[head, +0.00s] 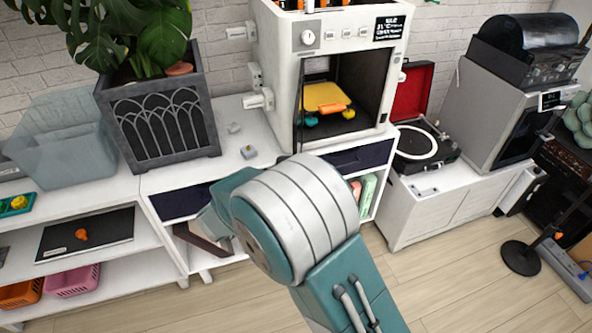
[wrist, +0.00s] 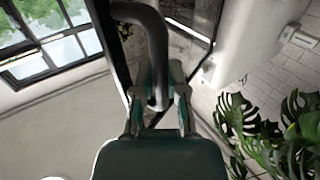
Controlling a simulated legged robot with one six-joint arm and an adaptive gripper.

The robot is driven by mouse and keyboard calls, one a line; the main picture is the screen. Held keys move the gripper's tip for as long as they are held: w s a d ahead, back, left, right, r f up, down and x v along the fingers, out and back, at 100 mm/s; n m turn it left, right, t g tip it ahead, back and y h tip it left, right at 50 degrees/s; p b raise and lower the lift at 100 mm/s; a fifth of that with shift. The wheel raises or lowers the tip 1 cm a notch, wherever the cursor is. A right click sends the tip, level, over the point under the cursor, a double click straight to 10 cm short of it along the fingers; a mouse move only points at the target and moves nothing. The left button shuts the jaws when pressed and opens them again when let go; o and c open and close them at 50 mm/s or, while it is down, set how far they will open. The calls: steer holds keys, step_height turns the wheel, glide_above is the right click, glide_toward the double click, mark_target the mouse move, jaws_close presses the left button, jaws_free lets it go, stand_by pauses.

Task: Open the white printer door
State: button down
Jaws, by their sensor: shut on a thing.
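The white printer (head: 292,75) stands on the white cabinet in the head view. Its dark chamber shows through the front, with a yellow plate (head: 324,97) and an orange piece (head: 332,108) inside. White hinge-like fittings (head: 256,101) are on its left side. I cannot tell from this view how far the door is open. In the wrist view my gripper (wrist: 160,98) is shut on a dark curved door handle (wrist: 152,32), with fingers on both sides of the bar. In the head view my arm hides the gripper and the handle.
A planter with a large-leaved plant (head: 159,121) stands left of the printer, beside a translucent bin (head: 62,142). A record player (head: 422,146) and a grey machine (head: 487,105) are to the right.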

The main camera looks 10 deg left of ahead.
steer(key=shift+a, duration=0.9)
steer(key=c, duration=0.7)
jaws_free()
steer(key=v, duration=1.2)
steer(key=shift+f, duration=0.1)
steer(key=shift+s, duration=0.1)
